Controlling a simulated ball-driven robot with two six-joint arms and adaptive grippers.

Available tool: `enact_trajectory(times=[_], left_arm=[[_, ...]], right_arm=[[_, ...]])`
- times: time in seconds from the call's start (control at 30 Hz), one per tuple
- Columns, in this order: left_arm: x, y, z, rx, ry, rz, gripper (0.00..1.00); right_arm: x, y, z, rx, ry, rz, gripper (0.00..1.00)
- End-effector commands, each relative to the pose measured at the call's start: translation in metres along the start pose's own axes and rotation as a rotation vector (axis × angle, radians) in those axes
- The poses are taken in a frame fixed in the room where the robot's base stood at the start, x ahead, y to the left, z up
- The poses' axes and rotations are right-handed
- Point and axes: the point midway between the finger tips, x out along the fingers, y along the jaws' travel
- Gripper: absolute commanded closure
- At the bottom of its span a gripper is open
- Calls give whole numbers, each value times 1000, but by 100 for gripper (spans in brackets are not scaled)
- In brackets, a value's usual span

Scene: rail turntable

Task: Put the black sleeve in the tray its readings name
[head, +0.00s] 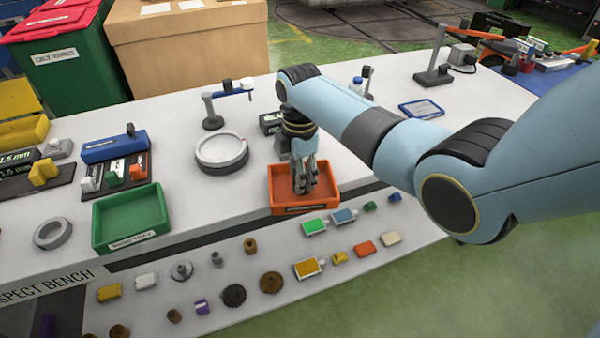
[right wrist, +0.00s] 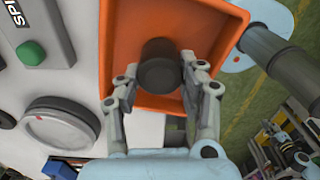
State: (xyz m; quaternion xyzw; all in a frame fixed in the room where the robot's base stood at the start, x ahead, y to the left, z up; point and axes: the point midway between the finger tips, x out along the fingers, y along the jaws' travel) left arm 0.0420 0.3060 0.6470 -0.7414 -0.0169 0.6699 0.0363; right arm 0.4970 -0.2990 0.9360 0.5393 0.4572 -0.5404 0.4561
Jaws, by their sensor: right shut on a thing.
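My right gripper (head: 304,178) is over the orange tray (head: 326,198) on the white bench. In the right wrist view the right gripper (right wrist: 163,88) is shut on a dark, round black sleeve (right wrist: 160,62), with the orange tray (right wrist: 128,28) around and behind it. I cannot tell whether the sleeve touches the tray floor. In the head view the fingers hide the sleeve. The green tray (head: 131,216) is empty, to the left on the bench. My left gripper is in neither view.
A round white gauge dish (head: 221,152) sits left of the orange tray. A lower shelf in front holds several small parts, including a dark disc (head: 234,295). A blue case (head: 115,147) stands behind the green tray. A blue-framed plate (head: 421,109) lies at the back right.

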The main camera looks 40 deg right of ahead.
Motion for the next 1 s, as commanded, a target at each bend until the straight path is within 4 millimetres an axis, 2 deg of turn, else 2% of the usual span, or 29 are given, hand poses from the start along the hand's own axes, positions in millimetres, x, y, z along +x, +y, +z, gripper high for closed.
enact_trajectory(times=[0.3,0.33,0.5,0.8,0.87,1.0], left_arm=[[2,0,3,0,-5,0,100],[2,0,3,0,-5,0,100],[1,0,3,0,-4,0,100],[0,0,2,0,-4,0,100],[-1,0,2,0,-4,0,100],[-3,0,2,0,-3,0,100]], right_arm=[[2,1,0,0,0,2,100],[3,0,0,0,0,1,59],[3,0,0,0,0,1,37],[0,0,0,1,0,1,37],[-4,0,0,1,0,1,37],[-28,1,1,1,0,4,37]])
